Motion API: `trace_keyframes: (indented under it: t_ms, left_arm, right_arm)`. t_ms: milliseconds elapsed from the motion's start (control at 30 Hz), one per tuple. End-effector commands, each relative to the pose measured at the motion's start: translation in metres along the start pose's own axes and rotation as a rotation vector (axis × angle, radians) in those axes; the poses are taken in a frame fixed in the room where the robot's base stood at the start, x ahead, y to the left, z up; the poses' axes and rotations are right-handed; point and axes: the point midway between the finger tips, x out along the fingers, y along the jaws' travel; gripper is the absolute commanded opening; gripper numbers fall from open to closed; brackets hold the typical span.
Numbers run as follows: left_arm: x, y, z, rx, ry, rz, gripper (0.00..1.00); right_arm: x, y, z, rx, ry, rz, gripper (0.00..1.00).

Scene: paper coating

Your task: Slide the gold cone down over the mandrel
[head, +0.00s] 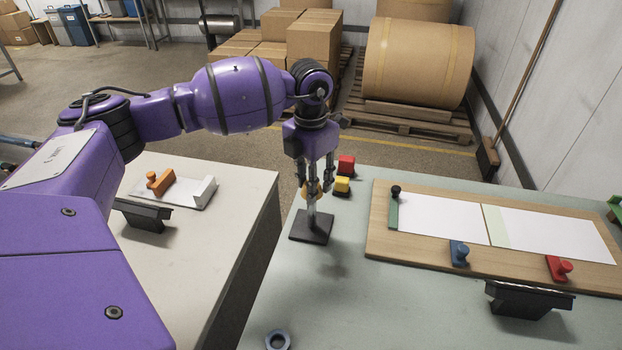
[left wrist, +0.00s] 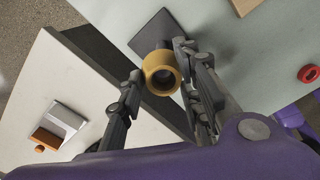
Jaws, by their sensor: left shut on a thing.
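The gold cone (left wrist: 152,62) shows in the left wrist view as a yellow ring with a dark opening, between the fingers and in front of the dark base. In the head view the fingers hide most of it, near the post's top. I cannot tell whether the post is inside the cone. My right gripper is not in view.
A wooden board (head: 374,235) with white sheets lies to the right. A grey-blue ring (head: 278,340) lies at the front. A gap separates the green table from the pale left table (head: 235,205).

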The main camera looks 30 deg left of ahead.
Motion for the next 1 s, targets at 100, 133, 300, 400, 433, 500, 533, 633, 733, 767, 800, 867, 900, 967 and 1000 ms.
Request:
trace_keyframes:
  t_ms: [100, 133, 300, 400, 433, 500, 533, 633, 733, 767, 800, 867, 900, 967, 1000]
  left_arm:
    - [0.004, 0.000, 0.000, 0.000, 0.001, 0.000, 0.05]
    - [0.004, 0.000, 0.000, 0.000, 0.001, 0.000, 0.05]
    - [0.009, 0.000, 0.000, 0.000, 0.001, 0.000, 0.05]
    - [0.011, 0.000, 0.000, 0.000, 0.001, 0.000, 0.05]
    - [0.012, 0.000, 0.000, 0.000, 0.001, 0.000, 0.05]
    - [0.011, 0.000, 0.000, 0.000, 0.000, 0.000, 0.40]
    - [0.011, 0.000, 0.000, 0.000, 0.000, 0.000, 0.44]
    - [0.011, 0.000, 0.000, 0.000, 0.000, 0.000, 0.55]
    - [0.011, 0.000, 0.000, 0.000, 0.000, 0.000, 0.55]
    - [0.011, 0.000, 0.000, 0.000, 0.000, 0.000, 0.55]
    - [0.011, 0.000, 0.000, 0.000, 0.000, 0.000, 0.55]
    - [0.011, 0.000, 0.000, 0.000, 0.000, 0.000, 0.55]
    - [0.011, 0.000, 0.000, 0.000, 0.000, 0.000, 0.55]
    - [0.009, 0.000, 0.000, 0.000, 0.000, 0.000, 0.55]
    - [0.006, 0.000, 0.000, 0.000, -0.001, 0.000, 0.55]
  right_arm:
    - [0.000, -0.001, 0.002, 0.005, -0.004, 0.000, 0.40]
    - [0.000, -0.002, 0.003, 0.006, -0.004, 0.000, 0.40]
    - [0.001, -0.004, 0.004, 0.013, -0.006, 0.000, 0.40]
    - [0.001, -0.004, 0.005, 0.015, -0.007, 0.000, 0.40]
    - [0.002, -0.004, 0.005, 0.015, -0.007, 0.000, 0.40]
    - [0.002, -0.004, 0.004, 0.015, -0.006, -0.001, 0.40]
    - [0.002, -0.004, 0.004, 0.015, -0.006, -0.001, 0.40]
    - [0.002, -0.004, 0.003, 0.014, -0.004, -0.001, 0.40]
    - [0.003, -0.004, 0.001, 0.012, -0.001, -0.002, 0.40]
    - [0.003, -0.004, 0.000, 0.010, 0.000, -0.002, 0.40]
    - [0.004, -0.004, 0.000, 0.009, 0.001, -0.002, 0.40]
    - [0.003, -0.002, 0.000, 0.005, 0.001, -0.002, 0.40]
    - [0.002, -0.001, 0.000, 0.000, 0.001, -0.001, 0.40]
    - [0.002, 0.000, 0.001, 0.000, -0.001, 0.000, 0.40]
    - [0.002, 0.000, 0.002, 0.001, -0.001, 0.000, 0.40]
